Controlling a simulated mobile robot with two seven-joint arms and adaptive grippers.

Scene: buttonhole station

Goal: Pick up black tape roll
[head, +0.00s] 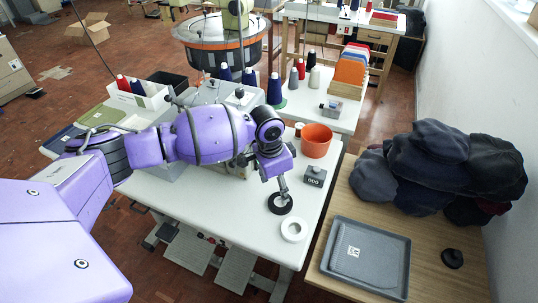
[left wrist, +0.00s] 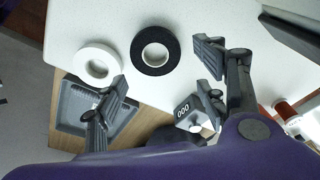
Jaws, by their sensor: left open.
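The black tape roll (head: 280,211) lies flat on the white table (head: 250,260), near its right edge. In the left wrist view the black tape roll (left wrist: 155,34) is a dark ring with a pale centre. My left gripper (head: 282,186) points down above it in the head view, with its fingers partly overlapping the roll there. In the left wrist view my left gripper (left wrist: 164,76) has its fingers spread apart with nothing between them. The roll appears just beyond the gap, closer to the table surface. My right gripper is in neither view.
A white tape roll (head: 294,239) lies close beside the black one. A grey counter (head: 315,177) and an orange pot (head: 316,141) stand behind. A grey tray (head: 345,283) and a pile of dark caps (head: 425,160) are on the wooden table at the right.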

